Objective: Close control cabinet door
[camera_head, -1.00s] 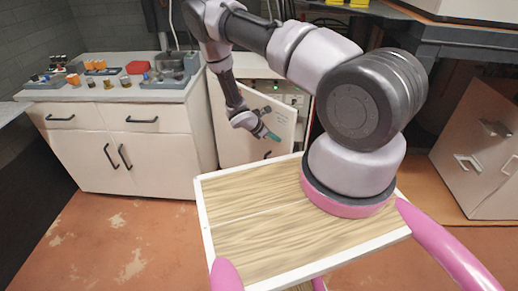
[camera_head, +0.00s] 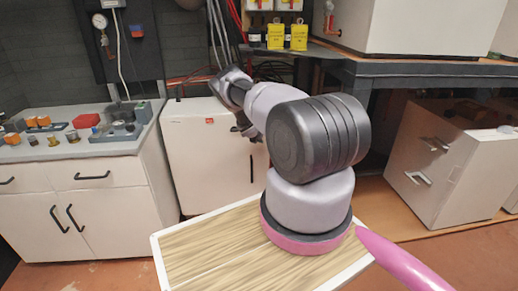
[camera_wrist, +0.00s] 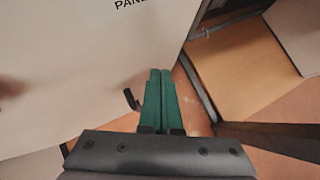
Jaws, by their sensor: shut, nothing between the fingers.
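The control cabinet (camera_head: 185,128) is white and stands left of my arm in the head view. Its door (camera_head: 212,165) now covers the front, with a small red label near the top and a dark vertical handle (camera_head: 251,168) at the right. I cannot tell whether it is fully flush. In the wrist view the pale door panel (camera_wrist: 85,70) fills the upper left, with part of its lettering and a dark handle (camera_wrist: 130,99). My gripper (camera_wrist: 160,72) has its green fingers together and empty, near the panel's edge; contact is unclear. My arm hides the fingers in the head view.
A white counter (camera_head: 90,148) with drawers and small parts stands at the left. A dark workbench (camera_head: 420,72) runs along the back right, with yellow containers (camera_head: 275,38) at its left end. A pale cabinet (camera_head: 425,180) stands at the right. Orange floor is open in front.

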